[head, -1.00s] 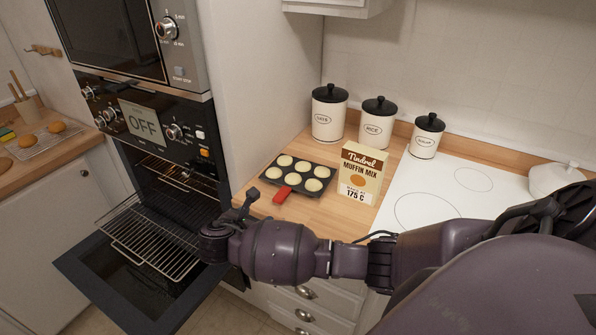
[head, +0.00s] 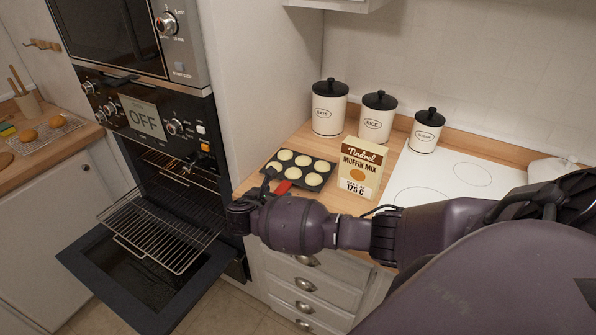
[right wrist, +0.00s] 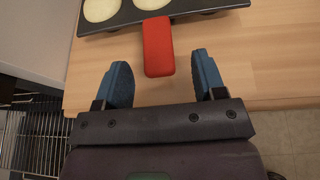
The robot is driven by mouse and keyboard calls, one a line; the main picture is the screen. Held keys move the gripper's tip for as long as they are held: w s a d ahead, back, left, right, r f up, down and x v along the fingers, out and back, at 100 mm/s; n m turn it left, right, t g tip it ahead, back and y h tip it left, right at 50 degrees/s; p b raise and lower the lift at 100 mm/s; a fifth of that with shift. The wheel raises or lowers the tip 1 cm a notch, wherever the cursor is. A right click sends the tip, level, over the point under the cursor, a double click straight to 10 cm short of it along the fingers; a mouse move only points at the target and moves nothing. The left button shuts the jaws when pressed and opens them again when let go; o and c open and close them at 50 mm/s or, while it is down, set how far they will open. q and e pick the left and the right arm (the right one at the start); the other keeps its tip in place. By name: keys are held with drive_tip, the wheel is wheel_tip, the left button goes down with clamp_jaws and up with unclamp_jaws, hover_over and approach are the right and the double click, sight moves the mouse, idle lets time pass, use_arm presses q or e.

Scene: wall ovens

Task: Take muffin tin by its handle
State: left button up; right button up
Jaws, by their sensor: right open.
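The dark muffin tin (head: 322,184) lies on the wooden counter, filled with pale batter rounds. Its red handle (head: 283,187) points toward the counter's front edge. In the right wrist view the handle (right wrist: 158,47) extends down from the tin's edge toward my right gripper (right wrist: 162,68). The gripper's blue fingers are open, one on each side of the handle's line, with the handle's end near the gap between the tips. Nothing is held. In the head view my right gripper (head: 268,178) is beside the handle at the counter edge, partly hidden by its own wrist. My left gripper is not visible.
A muffin mix box (head: 358,170) stands right of the tin, with several lidded canisters behind. The oven door (head: 135,275) hangs open at left, with a wire rack (head: 165,235) pulled out. A white cooktop (head: 455,175) is at right.

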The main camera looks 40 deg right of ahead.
drive_tip(key=shift+x, duration=0.85)
drive_tip(key=c, duration=1.2)
drive_tip(key=shift+r, duration=0.15)
